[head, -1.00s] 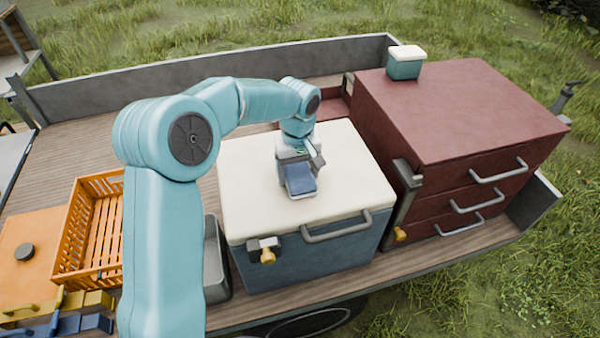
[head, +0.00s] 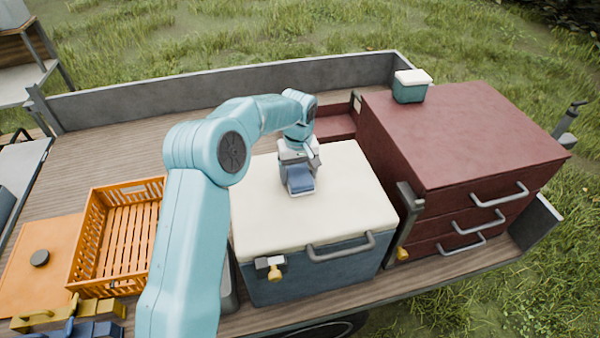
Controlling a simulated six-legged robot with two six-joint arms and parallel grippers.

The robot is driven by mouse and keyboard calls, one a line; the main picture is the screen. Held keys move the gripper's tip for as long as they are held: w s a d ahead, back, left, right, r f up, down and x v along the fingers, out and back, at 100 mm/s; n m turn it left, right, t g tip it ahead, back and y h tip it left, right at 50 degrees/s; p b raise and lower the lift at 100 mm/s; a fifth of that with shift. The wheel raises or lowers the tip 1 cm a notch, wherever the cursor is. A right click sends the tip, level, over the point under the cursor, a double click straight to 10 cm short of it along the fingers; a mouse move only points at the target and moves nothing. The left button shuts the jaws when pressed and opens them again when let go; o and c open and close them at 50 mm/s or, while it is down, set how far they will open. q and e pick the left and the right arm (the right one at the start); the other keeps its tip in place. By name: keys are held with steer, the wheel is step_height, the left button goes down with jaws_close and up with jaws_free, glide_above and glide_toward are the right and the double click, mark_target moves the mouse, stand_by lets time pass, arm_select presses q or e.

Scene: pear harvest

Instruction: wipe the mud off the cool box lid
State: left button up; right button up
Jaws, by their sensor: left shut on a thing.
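The cool box (head: 330,270) stands on the trailer bed, with a blue-grey body and a shut cream lid (head: 345,205). I see no mud on the visible part of the lid; the part under my gripper is hidden. My left gripper (head: 300,182) is over the lid's back left part, shut on a blue cloth or pad (head: 301,184). The pad appears to lie on the lid or just above it. The cool box has a grey front handle (head: 340,248) and a latch with a yellow knob (head: 273,270). My right gripper is not in view.
A dark red drawer cabinet (head: 460,135) stands right of the cool box, with a small teal box (head: 411,87) on top. An empty orange crate (head: 117,240) stands at left, near an orange lidded box (head: 38,265). Yellow and blue tools (head: 68,318) lie at front left.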

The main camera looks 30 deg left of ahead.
mark_target(303, 185)
arm_select(q)
steer(key=shift+s+d+f+b, duration=0.2)
steer(key=shift+b, duration=0.25)
steer(key=shift+s+d+b, duration=1.1)
steer(key=shift+s+d, duration=0.05)
steer(key=shift+d, duration=0.15)
steer(key=shift+s+d+f+b, duration=0.1)
steer(key=shift+s+d+b, duration=0.15)
steer(key=shift+d+b, duration=0.1)
steer(key=shift+s+d+r+b, duration=0.2)
steer(key=shift+s+d+b, duration=1.15)
steer(key=shift+s+d, duration=0.35)
steer(key=shift+s+d+r+b, duration=0.2)
steer(key=shift+s+d+b, duration=0.25)
steer(key=shift+s+d, duration=0.4)
steer(key=shift+w+d, duration=0.1)
steer(key=shift+w, duration=0.1)
steer(key=shift+r, duration=0.15)
step_height(303, 185, up, 6)
steer(key=p, duration=0.4)
steer(key=shift+p, duration=0.35)
